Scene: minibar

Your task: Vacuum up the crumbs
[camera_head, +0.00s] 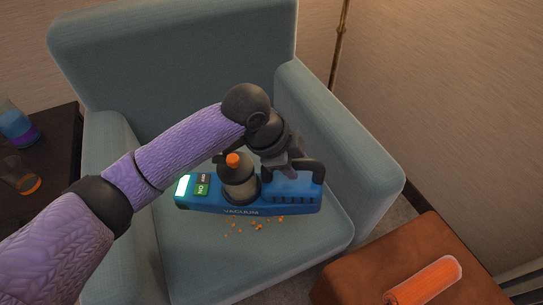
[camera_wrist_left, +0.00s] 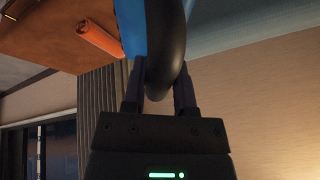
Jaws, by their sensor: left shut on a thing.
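A blue handheld vacuum (camera_head: 240,205) with a black handle is over the seat of the teal armchair. Its nozzle end, with a lit pale panel, points left. Several orange crumbs (camera_head: 260,225) lie on the seat just in front of the vacuum's near side. My left gripper (camera_head: 297,168) is shut on the vacuum's black handle at its right end. In the left wrist view the fingers (camera_wrist_left: 160,90) close around the dark handle, with the blue body behind. Whether the vacuum touches the seat I cannot tell. My right gripper is not in view.
The armchair (camera_head: 170,65) has raised arms on both sides of the seat. A brown side table (camera_head: 355,270) with an orange cylinder (camera_head: 425,283) stands at the lower right. A dark table (camera_head: 55,150) with containers stands at the left. The front part of the seat is clear.

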